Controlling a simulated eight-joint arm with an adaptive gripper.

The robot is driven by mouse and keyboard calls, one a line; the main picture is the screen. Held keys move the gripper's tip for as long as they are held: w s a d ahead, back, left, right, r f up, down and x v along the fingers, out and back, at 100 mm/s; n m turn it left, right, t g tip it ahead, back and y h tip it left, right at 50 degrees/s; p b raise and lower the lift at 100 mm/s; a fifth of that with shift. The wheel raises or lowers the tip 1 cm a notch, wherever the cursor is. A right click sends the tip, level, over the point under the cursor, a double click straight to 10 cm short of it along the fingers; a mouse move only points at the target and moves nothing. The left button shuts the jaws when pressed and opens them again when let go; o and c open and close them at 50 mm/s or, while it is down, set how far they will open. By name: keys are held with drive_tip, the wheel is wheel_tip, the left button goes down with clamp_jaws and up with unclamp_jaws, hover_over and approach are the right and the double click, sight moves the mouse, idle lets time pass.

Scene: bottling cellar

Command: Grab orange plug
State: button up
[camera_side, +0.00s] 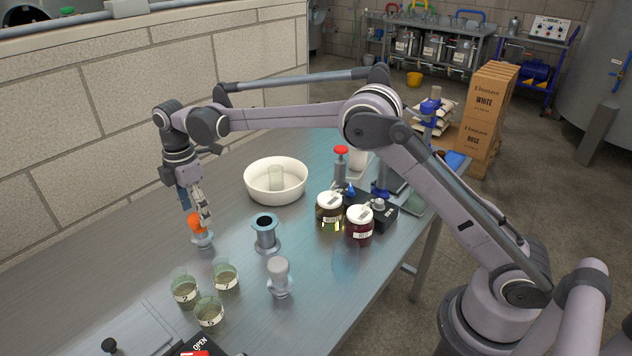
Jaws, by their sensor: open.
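The orange plug (195,222) sits upright on top of a small grey flanged fitting (203,240) on the steel table, left of the middle. My gripper (204,216) points down from the arm's end and its fingers are at the plug's top right side. The jaws are open. I cannot tell from this view whether a finger touches the plug or whether both fingers straddle it.
Labelled glass beakers (225,276) stand in front of the plug. A dark-topped metal spool (265,234) and a grey capped fitting (279,277) stand to the right. A white bowl (262,193) holding a beaker is behind. Two lidded jars (359,227) stand farther right.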

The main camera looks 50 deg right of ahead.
sight(201, 231)
drive_tip(key=shift+f, duration=1.25)
drive_tip(key=c, duration=1.3)
drive_tip(key=shift+c, duration=0.2)
